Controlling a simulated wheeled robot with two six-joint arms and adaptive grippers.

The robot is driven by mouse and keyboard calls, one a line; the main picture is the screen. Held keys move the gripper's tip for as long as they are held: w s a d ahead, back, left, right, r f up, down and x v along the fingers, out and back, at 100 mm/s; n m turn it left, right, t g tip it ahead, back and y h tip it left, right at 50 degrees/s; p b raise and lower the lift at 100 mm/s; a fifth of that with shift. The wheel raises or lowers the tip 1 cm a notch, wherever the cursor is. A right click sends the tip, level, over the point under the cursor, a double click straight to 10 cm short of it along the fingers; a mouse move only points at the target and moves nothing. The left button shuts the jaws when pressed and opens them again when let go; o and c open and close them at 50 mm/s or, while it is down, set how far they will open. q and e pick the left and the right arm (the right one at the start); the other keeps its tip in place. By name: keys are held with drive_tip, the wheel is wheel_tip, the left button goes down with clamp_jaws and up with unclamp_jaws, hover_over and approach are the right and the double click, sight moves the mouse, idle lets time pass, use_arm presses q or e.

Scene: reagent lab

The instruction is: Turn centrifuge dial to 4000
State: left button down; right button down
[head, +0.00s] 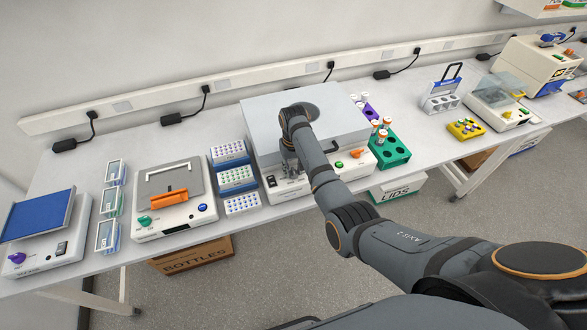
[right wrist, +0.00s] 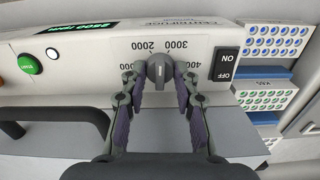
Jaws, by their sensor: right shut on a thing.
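The centrifuge (head: 265,112) is a grey-lidded box with a white front panel on the bench. Its grey dial (right wrist: 159,70) shows in the right wrist view, among printed marks including 2000 and 3000. The dial's white pointer line lies between those two marks. The green display (right wrist: 83,27) seems to read 2500 rpm. My right gripper (right wrist: 159,84) is shut on the dial, one finger on each side. In the head view my right arm hides the dial. My left gripper is not in view.
Beside the dial are a black ON/OFF switch (right wrist: 224,64) and a green button (right wrist: 27,64). Blue vial racks (head: 236,177) stand close to the centrifuge's left, a green tube rack (head: 393,153) to its right. Another device with an orange handle (head: 169,197) stands further left.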

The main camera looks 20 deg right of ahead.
drive_tip(key=m, duration=0.4)
drive_tip(key=shift+r+m, duration=0.1)
drive_tip(key=shift+m, duration=0.2)
drive_tip(key=m, duration=0.4)
drive_tip(key=shift+w+m, duration=0.1)
drive_tip(key=shift+m, duration=0.2)
drive_tip(key=m, duration=0.4)
drive_tip(key=shift+m, duration=2)
drive_tip(key=c, duration=1.3)
unclamp_jaws()
